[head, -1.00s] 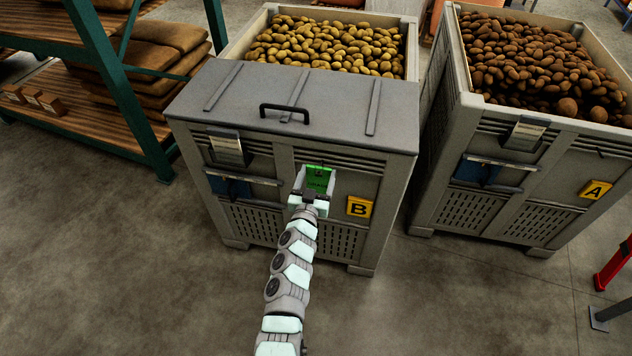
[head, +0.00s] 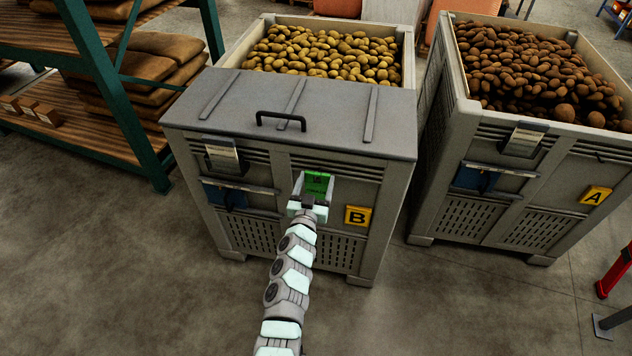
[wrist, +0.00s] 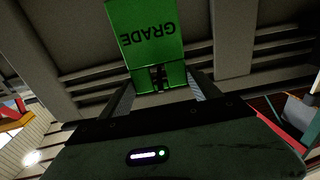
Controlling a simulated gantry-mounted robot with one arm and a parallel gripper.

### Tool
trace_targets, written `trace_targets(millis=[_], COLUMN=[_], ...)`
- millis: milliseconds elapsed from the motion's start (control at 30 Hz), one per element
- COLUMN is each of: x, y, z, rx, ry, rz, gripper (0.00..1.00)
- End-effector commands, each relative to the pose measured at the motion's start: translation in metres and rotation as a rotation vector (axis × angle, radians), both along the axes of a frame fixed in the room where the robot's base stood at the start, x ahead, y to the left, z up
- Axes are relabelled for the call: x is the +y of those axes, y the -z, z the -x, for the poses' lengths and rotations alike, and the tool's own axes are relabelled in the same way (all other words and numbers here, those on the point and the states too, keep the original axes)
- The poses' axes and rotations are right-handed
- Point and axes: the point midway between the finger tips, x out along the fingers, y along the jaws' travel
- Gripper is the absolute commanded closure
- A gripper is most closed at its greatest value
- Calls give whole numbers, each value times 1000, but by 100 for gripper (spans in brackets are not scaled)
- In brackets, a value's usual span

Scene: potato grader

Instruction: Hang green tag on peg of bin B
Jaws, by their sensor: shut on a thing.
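My gripper (head: 317,190) is shut on the green tag (head: 317,182), held in front of the upper front wall of bin B (head: 388,205). In the wrist view the tag (wrist: 150,38) reads "GRADE" upside down. Its far end rises past the fingertips, and its near end lies between the fingers (wrist: 160,82). A small dark shape shows at the tag's near end; I cannot tell what it is. The yellow B label (head: 357,216) is just right of and below the tag. I cannot make out the peg in either view. Contact between tag and bin is unclear.
Bin B has a grey lid (head: 232,100) with a black handle (head: 282,119), and light potatoes (head: 325,50) behind it. A latch (head: 222,157) is left of the tag. Bin A (head: 480,170) stands right, a shelf rack (head: 120,95) left. The floor in front is clear.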

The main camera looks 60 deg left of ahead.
Motion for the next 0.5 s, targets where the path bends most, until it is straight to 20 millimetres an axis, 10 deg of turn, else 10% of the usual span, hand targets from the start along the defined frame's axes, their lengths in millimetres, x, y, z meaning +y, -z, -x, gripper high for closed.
trace_targets(millis=[100, 133, 500], x=[0, 0, 0], y=[0, 0, 0], z=[0, 0, 0], rx=[0, 0, 0], ry=[0, 0, 0], rz=[0, 0, 0], gripper=[68, 27, 3])
